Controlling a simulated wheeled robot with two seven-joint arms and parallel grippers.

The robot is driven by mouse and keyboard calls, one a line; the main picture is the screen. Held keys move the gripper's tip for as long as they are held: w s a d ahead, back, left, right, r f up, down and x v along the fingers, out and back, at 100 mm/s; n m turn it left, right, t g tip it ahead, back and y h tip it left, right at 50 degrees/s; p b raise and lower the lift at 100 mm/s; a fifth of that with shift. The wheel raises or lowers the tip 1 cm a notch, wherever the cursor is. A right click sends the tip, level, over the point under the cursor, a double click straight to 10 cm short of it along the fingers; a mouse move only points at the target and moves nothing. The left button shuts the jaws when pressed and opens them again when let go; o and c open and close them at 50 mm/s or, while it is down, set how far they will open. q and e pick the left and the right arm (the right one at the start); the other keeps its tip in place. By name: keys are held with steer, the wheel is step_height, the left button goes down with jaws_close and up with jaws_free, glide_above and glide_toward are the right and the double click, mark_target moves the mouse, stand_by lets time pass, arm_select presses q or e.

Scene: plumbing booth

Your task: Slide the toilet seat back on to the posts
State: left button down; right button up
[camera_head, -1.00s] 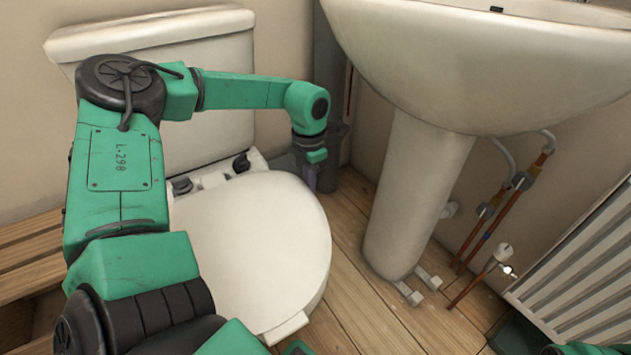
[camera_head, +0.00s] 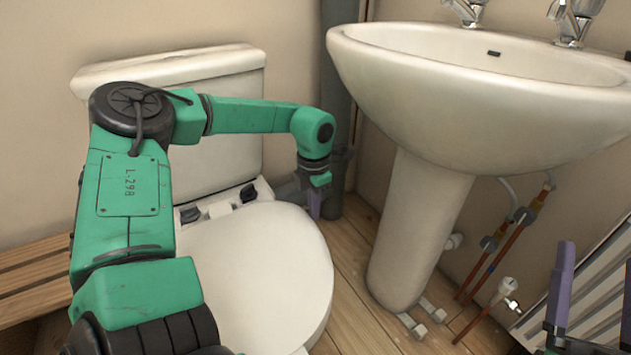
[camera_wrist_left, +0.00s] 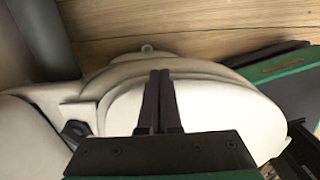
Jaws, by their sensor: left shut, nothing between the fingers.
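The toilet seat (camera_head: 265,270) is white and lies flat on the bowl in the head view. Its left side is hidden behind my left arm. Two dark fittings at the seat's back, a left one (camera_head: 190,214) and a right one (camera_head: 249,193), show near the cistern; I cannot tell how they engage the seat. My left gripper (camera_head: 314,206) points down beside the seat's back right edge, shut and empty. In the left wrist view its closed fingers (camera_wrist_left: 160,75) overlap the white seat (camera_wrist_left: 220,110). My right gripper shows only partly at the right edge, with one purple finger (camera_head: 561,285) clear.
The cistern (camera_head: 235,105) stands behind the seat. The basin (camera_head: 470,95) and its pedestal (camera_head: 415,230) are to the right, with copper pipes (camera_head: 490,255) and a radiator (camera_head: 600,290) beyond. A grey pipe (camera_head: 340,60) rises behind my left gripper. A wooden slatted bench (camera_head: 35,275) is at left.

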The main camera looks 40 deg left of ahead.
steer(key=s+a+f+m+g+h+p, duration=0.15)
steer(key=f+g, duration=0.25)
steer(key=f, duration=0.9)
steer(key=s+a+f+g+h+p, duration=0.1)
steer(key=s+f+g, duration=0.25)
steer(key=f, duration=0.85)
steer(key=s+f+g+p, duration=0.3)
steer(key=s+f+g, duration=0.1)
steer(key=s+f, duration=0.2)
steer(key=shift+s+d+f+g, duration=0.2)
steer(key=shift+s+d+g, duration=0.1)
steer(key=shift+d+g, duration=0.05)
steer(key=shift+m, duration=0.25)
